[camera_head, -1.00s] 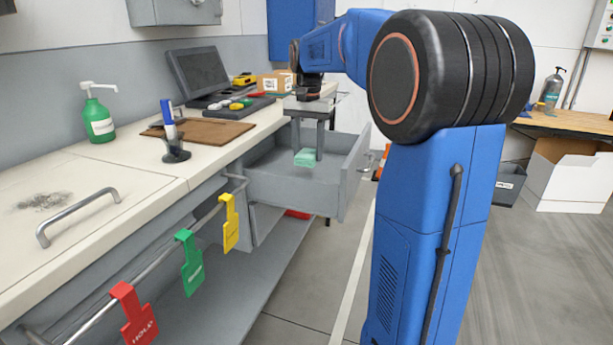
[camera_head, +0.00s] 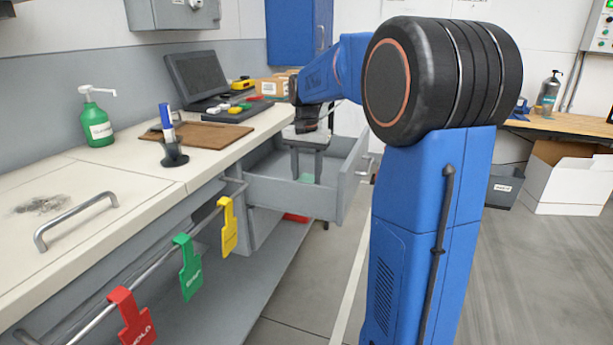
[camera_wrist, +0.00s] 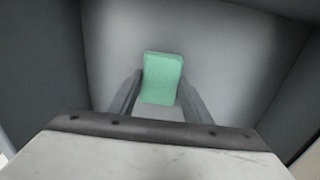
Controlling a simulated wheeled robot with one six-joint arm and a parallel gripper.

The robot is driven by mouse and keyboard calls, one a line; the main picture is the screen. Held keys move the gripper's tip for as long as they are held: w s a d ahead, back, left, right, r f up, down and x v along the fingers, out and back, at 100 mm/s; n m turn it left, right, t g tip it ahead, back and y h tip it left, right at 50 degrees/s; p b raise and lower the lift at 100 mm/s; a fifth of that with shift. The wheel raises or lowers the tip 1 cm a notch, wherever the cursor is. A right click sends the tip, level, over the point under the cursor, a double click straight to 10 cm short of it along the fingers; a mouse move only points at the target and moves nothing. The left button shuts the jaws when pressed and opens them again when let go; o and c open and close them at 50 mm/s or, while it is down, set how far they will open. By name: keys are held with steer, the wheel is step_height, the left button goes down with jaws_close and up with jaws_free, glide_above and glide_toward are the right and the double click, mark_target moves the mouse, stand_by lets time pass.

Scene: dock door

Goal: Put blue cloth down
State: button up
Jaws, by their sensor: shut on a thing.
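The thing in my gripper (camera_head: 306,172) is a small mint-green folded cloth or pad (camera_head: 306,180); it looks green rather than blue. My gripper points down inside the open grey drawer (camera_head: 285,197), and its two fingers are shut on the cloth. The wrist view shows the green cloth (camera_wrist: 162,78) between the fingertips, over the bare grey drawer floor (camera_wrist: 220,60). Whether the cloth touches the floor I cannot tell. The drawer's front wall hides part of the drawer in the head view.
The white worktop (camera_head: 105,165) holds a green pump bottle (camera_head: 97,122), a blue marker in a dark holder (camera_head: 171,140), a brown board (camera_head: 207,135) and a laptop-like device (camera_head: 197,75). Red, green and yellow tags (camera_head: 228,225) hang on the rail. Dark drawer walls stand close around my gripper.

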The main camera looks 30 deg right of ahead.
mark_target(306, 179)
steer(key=o, duration=0.9)
step_height(306, 179, up, 12)
steer(key=shift+r, duration=0.1)
stand_by(0.4)
